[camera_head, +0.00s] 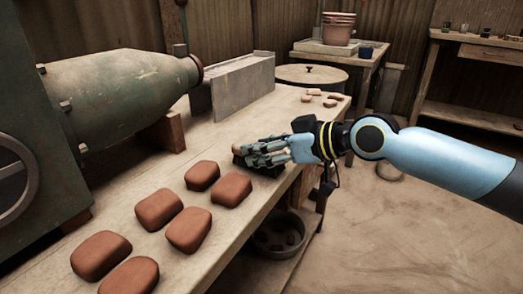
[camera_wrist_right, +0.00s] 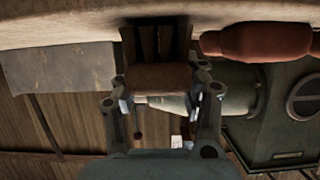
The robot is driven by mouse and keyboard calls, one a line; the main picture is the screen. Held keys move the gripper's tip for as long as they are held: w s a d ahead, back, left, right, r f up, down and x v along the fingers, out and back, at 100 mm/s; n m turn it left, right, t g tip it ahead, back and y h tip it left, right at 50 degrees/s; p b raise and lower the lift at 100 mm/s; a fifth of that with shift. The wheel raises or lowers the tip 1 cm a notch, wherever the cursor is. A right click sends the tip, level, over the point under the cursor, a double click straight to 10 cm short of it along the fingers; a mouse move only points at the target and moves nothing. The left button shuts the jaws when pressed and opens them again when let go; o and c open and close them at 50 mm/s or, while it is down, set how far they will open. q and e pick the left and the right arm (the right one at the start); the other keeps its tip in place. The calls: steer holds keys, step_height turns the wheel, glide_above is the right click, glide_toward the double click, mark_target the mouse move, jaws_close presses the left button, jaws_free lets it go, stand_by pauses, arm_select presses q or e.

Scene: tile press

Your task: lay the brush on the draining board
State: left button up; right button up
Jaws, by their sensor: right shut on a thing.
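My right gripper (camera_head: 262,152) comes in from the right and is low over the workbench (camera_head: 170,240), near its right edge. It is shut on the brush, whose dark part (camera_head: 268,169) shows under the fingers. In the wrist view the brush's brown block (camera_wrist_right: 172,77) sits between the fingertips, with dark bristles (camera_wrist_right: 150,42) toward the bench top. I cannot tell whether the bristles touch the bench. I cannot tell for sure which surface is the draining board. My left gripper is not in view.
Several red clay tiles (camera_head: 188,230) lie on the near bench. A green press (camera_head: 120,95) and a grey metal trough (camera_head: 243,85) stand behind. Small clay pieces (camera_head: 330,102) lie at the far end. A bucket (camera_head: 280,232) sits below. A back table (camera_head: 365,75) holds pots (camera_head: 338,30).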

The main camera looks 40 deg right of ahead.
step_height(320, 180, up, 4)
steer(key=shift+r+p, duration=0.2)
steer(key=shift+p, duration=0.8)
arm_select(q)
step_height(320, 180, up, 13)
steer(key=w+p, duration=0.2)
steer(key=p, duration=0.9)
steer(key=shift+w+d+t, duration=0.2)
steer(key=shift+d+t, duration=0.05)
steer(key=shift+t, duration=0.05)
arm_select(e)
steer(key=r+v, duration=0.1)
steer(key=v, duration=1.2)
steer(key=shift+w+d, duration=0.3)
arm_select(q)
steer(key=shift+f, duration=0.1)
arm_select(e)
steer(key=shift+r, duration=0.1)
